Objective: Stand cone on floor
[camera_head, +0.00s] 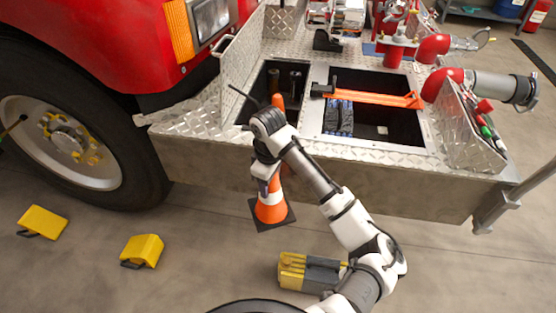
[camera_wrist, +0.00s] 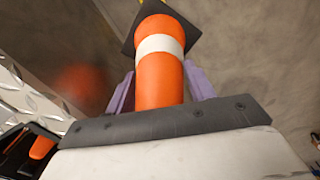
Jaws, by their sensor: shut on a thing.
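An orange traffic cone (camera_head: 270,207) with a white band and a black square base hangs from my gripper (camera_head: 267,170) in the head view, in front of the steel bumper. In the wrist view the cone (camera_wrist: 161,75) runs away from me between the two purple fingers of my gripper (camera_wrist: 160,88). The gripper is shut on the cone's upper part. The cone is nearly upright with its base downward. The base looks to be above the grey floor (camera_head: 205,260), but the exact gap is hard to tell. My arm hides part of the cone.
The diamond-plate bumper (camera_head: 330,182) with open compartments is close behind the cone. Two yellow wheel chocks (camera_head: 142,250) lie on the floor at left, near the truck's wheel (camera_head: 75,140). A yellow and grey device (camera_head: 305,272) stands on the floor beside my arm. Floor between them is clear.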

